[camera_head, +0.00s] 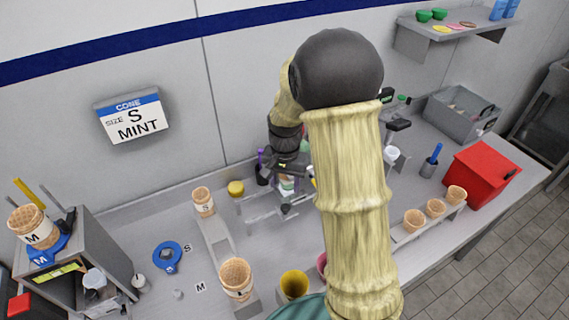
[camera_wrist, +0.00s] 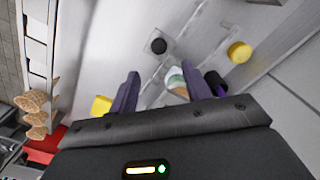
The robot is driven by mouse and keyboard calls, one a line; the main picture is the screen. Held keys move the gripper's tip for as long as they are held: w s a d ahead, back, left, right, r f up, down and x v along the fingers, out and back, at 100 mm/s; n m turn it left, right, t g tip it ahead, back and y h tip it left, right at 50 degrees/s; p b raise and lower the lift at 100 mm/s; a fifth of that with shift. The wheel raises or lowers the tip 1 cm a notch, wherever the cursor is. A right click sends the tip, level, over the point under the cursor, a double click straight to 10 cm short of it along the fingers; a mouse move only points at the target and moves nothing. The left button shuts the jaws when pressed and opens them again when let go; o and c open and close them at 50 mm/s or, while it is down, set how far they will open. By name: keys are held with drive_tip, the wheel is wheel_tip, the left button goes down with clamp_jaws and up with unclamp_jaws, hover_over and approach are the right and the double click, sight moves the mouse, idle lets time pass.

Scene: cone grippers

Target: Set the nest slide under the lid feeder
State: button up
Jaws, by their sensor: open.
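I cannot tell for sure which part is the nest slide or the lid feeder. A clear plate with a black knob (camera_wrist: 158,46) lies ahead of my gripper in the wrist view; the knob also shows in the head view (camera_head: 286,208). A white and teal cylinder (camera_wrist: 177,80) stands near the right fingertip. My gripper (camera_wrist: 158,86) is open, its two purple fingers apart with nothing held. In the head view my arm hides part of this area. A long grey rail (camera_head: 217,238) has a cone marked S (camera_head: 203,201) at its far end and another cone (camera_head: 236,277) near its front.
A wall sign (camera_head: 133,115) reads "CONE SIZE S MINT". A grey stand at left carries a cone marked M (camera_head: 32,226). A blue round holder (camera_head: 167,256) lies on the bench. At right are several cones, a red bin (camera_head: 480,175) and a grey bin (camera_head: 462,112).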

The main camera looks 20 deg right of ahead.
wheel_tip(320, 180, up, 8)
drive_tip(key=shift+f+b, duration=0.15)
drive_tip(key=shift+b, duration=0.2)
drive_tip(key=shift+s, duration=0.1)
drive_tip(key=c, duration=0.3)
drive_tip(key=shift+s, duration=0.15)
drive_tip(key=c, duration=0.4)
drive_tip(key=s+f+n+t, duration=0.1)
drive_tip(key=s+n, duration=0.1)
drive_tip(key=s, duration=0.2)
drive_tip(key=s+f+n, duration=0.1)
drive_tip(key=s+n, duration=0.1)
drive_tip(key=s, duration=0.3)
drive_tip(key=s+f+n+t, duration=0.1)
drive_tip(key=s, duration=0.3)
drive_tip(key=shift+s+d+f+n+t, duration=0.2)
drive_tip(key=shift+s+d+n+t, duration=0.1)
drive_tip(key=shift+s+d+n, duration=0.1)
clamp_jaws()
drive_tip(key=shift+s+f, duration=0.2)
drive_tip(key=shift+s, duration=0.15)
